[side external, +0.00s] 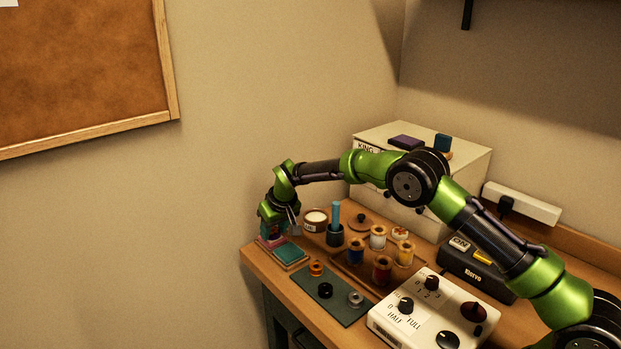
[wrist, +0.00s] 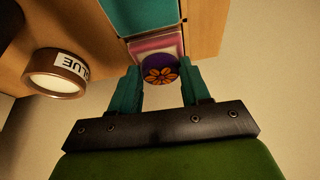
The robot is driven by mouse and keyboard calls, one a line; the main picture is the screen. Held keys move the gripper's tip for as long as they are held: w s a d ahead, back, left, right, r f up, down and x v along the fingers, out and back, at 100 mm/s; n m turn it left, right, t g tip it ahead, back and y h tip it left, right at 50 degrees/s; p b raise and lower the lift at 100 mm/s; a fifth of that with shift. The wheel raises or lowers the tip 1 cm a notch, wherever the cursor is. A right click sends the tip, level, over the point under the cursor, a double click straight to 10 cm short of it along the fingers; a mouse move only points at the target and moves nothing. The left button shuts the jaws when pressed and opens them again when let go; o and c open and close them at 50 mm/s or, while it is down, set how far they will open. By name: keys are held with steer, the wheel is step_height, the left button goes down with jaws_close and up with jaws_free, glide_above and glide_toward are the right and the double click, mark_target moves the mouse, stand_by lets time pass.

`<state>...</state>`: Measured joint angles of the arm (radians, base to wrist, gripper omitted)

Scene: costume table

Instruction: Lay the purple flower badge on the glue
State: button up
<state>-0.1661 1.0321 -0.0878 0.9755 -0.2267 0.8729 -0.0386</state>
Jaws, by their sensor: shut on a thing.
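The purple flower badge (wrist: 161,74), a purple disc with an orange flower, is between the fingertips of my gripper (wrist: 158,82) in the wrist view. The two teal fingers are closed on it from both sides. Beyond it lies a pink square (wrist: 150,46), which the badge partly covers; I cannot tell whether they touch. The glue pot (wrist: 56,74), brown with a white top and a GLUE label, is at left in the wrist view. It also stands on the table in the side view (side external: 315,222), right of my gripper (side external: 272,236).
A teal square (side external: 289,253) lies beside the pink one (side external: 266,243) near the table's left edge. A dark cup with a blue stick (side external: 335,235) and a tray of thread spools (side external: 382,270) stand to the right. A dark green mat (side external: 330,295) holds small rings.

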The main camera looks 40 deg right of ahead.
steer(key=shift+f, duration=0.15)
steer(key=o, duration=1)
